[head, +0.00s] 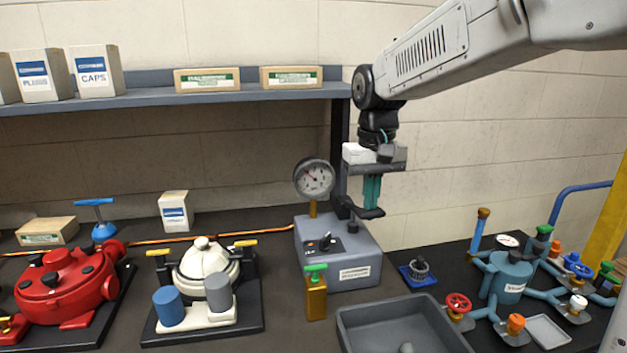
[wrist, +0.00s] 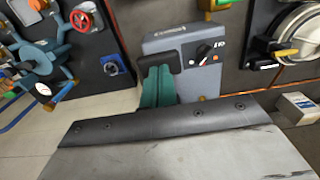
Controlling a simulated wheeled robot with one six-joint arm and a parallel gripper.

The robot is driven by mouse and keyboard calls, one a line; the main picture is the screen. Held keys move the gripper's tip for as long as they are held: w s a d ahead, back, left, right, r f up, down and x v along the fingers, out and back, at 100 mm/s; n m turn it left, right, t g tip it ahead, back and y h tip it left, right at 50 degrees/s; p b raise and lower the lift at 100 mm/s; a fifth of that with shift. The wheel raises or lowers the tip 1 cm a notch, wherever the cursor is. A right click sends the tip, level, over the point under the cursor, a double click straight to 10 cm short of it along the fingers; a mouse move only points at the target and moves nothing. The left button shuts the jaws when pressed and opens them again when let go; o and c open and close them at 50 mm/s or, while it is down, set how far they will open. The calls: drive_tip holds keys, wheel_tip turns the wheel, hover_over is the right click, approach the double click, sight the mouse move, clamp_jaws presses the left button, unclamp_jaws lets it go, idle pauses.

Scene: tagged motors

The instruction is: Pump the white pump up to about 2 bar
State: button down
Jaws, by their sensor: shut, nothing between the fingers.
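The white pump (head: 207,262) stands on a dark base at the left middle of the bench in the head view, with yellow-ended handles and blue and grey cylinders in front. It is cut off at the top right of the wrist view (wrist: 298,32). A round gauge (head: 314,178) stands on the grey control box (head: 345,258); its needle points up and left, and its numbers are too small to read. My gripper (head: 372,208), with teal fingers, is shut and empty. It hangs by the box's right rear, well right of the pump; its fingers (wrist: 158,85) show in the wrist view.
A red pump (head: 65,285) stands at the far left. A grey tray (head: 395,325) lies at the front, and a blue valve assembly (head: 510,278) at the right. A shelf (head: 160,97) with boxes runs along the wall, its dark post (head: 340,150) close to my gripper.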

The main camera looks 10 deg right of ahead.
drive_tip(key=shift+r, duration=0.1)
idle(0.3)
drive_tip(key=shift+r, duration=2.45)
drive_tip(key=s+d+f, duration=0.1)
drive_tip(key=s+f, duration=0.3)
drive_tip(key=s, duration=0.9)
drive_tip(key=s+d+f+t, duration=0.1)
drive_tip(key=s+f, duration=0.4)
drive_tip(key=s, duration=0.9)
drive_tip(key=shift+d, duration=0.55)
